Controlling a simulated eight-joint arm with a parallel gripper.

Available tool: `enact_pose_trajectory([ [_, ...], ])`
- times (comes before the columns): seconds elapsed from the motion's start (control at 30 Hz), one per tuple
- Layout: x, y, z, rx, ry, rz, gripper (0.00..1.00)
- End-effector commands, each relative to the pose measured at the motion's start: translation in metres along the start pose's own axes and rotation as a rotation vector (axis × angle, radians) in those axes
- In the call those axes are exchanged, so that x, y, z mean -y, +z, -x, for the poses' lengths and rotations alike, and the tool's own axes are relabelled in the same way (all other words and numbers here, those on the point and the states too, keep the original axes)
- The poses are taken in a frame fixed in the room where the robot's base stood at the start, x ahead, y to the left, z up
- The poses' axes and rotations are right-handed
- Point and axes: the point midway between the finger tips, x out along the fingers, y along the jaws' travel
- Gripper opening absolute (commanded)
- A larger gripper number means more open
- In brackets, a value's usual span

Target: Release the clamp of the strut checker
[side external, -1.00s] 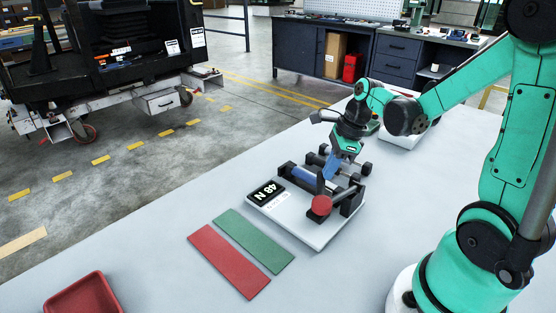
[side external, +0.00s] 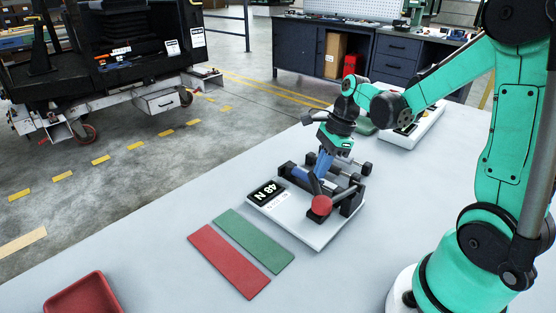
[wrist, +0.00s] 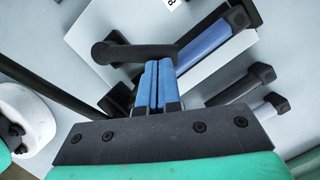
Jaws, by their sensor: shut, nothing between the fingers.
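The strut checker is a white plate (side external: 292,228) with a black display reading 48 N (side external: 267,191). It carries black brackets and a blue strut (side external: 296,172), which also shows in the wrist view (wrist: 207,40).
A green mat (side external: 253,241) and a red mat (side external: 228,261) lie left of the checker. A red tray (side external: 84,295) is at the front left. Another white device (side external: 414,129) stands behind my gripper. The table between the mats and tray is clear.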

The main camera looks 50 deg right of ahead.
Motion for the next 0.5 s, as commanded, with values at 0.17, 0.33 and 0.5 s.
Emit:
enact_pose_trajectory([
  [0.17,0.0013,0.0029,-0.001,0.0,0.014,0.045,0.0],
  [0.33,0.0021,0.0052,-0.0017,0.0,0.027,0.086,0.0],
  [0.5,0.0032,0.0074,-0.0024,0.0,0.039,0.126,0.0],
])
